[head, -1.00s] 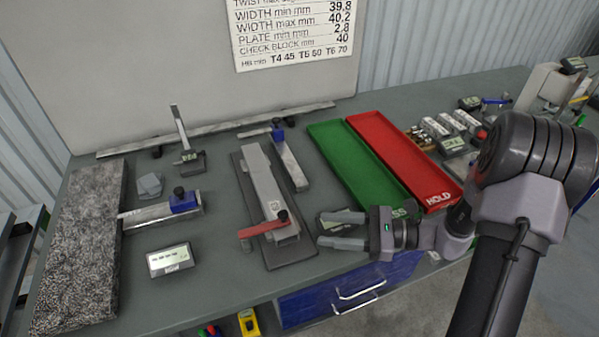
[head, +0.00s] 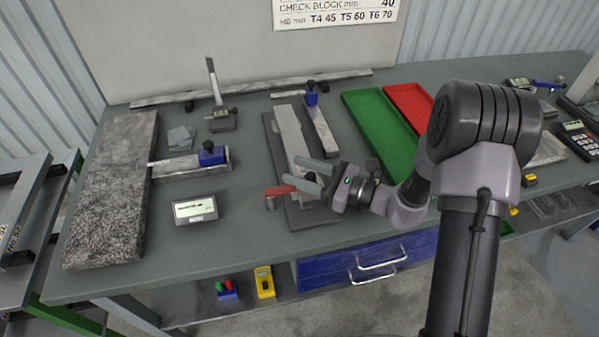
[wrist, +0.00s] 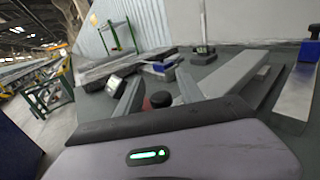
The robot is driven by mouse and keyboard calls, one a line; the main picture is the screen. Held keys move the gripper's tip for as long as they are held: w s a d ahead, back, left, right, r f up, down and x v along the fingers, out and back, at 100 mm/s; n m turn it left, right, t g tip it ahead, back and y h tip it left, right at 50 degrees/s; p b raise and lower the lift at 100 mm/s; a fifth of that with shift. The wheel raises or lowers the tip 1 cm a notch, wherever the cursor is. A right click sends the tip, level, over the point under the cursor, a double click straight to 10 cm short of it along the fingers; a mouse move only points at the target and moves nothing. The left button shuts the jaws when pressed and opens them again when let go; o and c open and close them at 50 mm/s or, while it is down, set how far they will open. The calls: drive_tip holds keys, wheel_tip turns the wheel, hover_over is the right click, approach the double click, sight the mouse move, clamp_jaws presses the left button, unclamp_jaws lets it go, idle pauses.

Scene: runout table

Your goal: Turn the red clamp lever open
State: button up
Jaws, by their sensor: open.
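The red clamp lever (head: 280,190) sticks out to the left from the front end of a long grey clamp block (head: 289,128) on a dark base plate (head: 269,140). My gripper (head: 297,172) is open, its two grey fingers pointing left over the front of the block. The nearer finger lies close to the lever and hides part of it; I cannot tell whether they touch. In the wrist view the black clamp knob (wrist: 161,99) shows between the open fingers (wrist: 158,84).
A green tray (head: 383,128) and a red tray (head: 409,106) lie to the right. A small display box (head: 195,209), a blue-clamped bar (head: 190,164) and a granite slab (head: 112,190) lie to the left. The bench front between display and clamp is clear.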

drive_tip(key=shift+a, duration=0.1)
clamp_jaws()
idle(1.4)
